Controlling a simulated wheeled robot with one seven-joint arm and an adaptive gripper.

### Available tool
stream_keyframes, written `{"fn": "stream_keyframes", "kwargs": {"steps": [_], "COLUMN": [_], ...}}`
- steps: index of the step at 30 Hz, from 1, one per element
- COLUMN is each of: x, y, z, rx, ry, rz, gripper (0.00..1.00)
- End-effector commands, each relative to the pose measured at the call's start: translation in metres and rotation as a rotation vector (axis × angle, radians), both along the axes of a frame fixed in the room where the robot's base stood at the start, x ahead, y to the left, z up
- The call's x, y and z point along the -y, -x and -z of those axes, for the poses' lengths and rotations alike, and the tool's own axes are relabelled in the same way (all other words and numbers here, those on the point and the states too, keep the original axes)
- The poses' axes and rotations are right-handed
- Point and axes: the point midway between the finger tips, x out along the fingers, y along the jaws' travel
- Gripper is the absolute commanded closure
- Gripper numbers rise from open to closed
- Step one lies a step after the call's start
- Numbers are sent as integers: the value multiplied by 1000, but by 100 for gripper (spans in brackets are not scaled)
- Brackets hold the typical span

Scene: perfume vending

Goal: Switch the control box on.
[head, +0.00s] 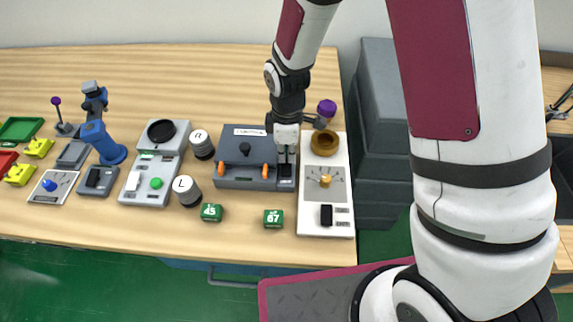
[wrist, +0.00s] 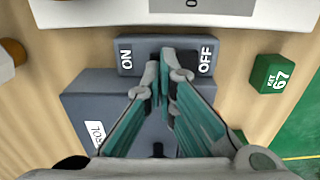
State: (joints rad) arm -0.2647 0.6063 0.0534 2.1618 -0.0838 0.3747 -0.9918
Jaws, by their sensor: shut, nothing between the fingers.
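The control box (head: 232,145) is a dark grey box with a black knob and two orange handles, in the middle right of the table in the head view. Its white label (wrist: 95,130) shows in part in the wrist view. A dark switch panel (wrist: 128,68) marked ON at left and OFF at right is at its end. My gripper (head: 286,160) points down over this panel; in the wrist view (wrist: 165,75) its fingers are shut and empty, between the ON and OFF marks. The fingertips cover the panel's middle, so I cannot tell the switch position or any contact.
A white panel (head: 312,222) with a brass dial and a black switch stands close on the right. Green blocks 45 (head: 211,213) and 67 (head: 273,219) lie in front. Canisters R (head: 202,145) and L (head: 187,191) stand left. Grey drawers (head: 376,150) stand beyond the table's right edge.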

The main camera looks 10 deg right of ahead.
Motion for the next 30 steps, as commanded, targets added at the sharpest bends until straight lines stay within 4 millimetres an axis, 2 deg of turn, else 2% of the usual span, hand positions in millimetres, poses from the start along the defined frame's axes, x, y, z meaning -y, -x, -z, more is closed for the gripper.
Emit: {"fn": "stream_keyframes", "kwargs": {"steps": [21,30], "x": [0,0], "y": [1,1], "z": [10,-7], "rx": [-1,0], "ry": [1,0], "rz": [0,1], "gripper": [100,100]}}
